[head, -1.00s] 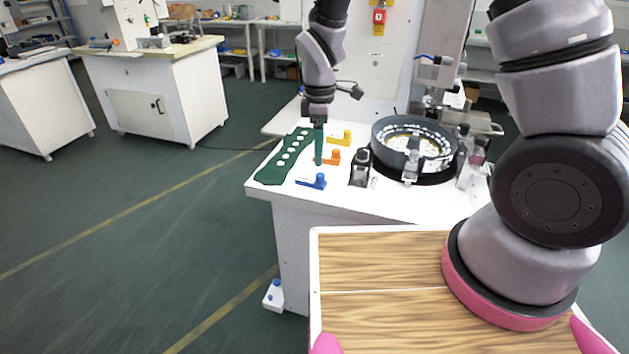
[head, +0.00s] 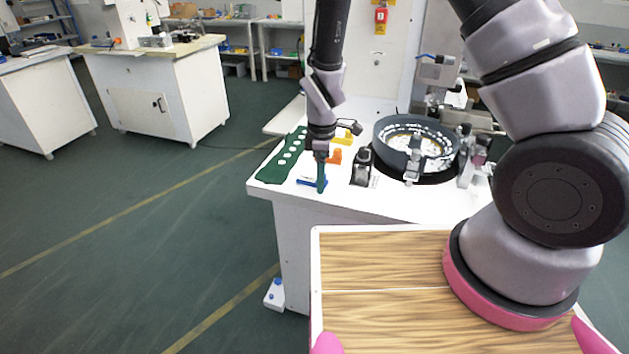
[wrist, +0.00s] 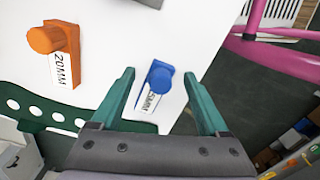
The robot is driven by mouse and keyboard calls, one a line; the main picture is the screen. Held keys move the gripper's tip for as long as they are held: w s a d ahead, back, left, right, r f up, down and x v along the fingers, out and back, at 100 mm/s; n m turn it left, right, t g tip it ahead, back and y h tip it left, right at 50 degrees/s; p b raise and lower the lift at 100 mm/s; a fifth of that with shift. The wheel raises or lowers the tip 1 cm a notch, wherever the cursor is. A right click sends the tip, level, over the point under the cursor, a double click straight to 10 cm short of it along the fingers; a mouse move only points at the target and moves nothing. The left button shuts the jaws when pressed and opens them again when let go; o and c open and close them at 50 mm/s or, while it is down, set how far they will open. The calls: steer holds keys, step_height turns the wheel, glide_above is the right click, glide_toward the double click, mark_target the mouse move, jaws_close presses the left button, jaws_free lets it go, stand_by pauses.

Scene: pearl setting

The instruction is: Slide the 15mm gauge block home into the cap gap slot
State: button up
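A blue block (wrist: 158,80) with a round knob lies on the white table top. It carries a white label whose number I cannot read for certain; it also shows in the head view (head: 310,183). My gripper (wrist: 158,73) is open and empty, its green fingers one on each side of the blue block in the wrist view and not visibly touching it. In the head view my gripper (head: 321,188) hangs over the blue block and partly hides it. An orange block (wrist: 62,45) is labelled 20MM. A yellow block (head: 343,139) lies farther back. I cannot make out the cap gap slot.
A green plate with a row of holes (head: 272,175) lies along the table's left edge. A small black device (head: 361,168) stands right of the blocks, beside a large dark ring-shaped bowl (head: 385,135). The white table (head: 350,198) is bare toward its front edge.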

jaws_close()
steer(key=shift+r, duration=0.1)
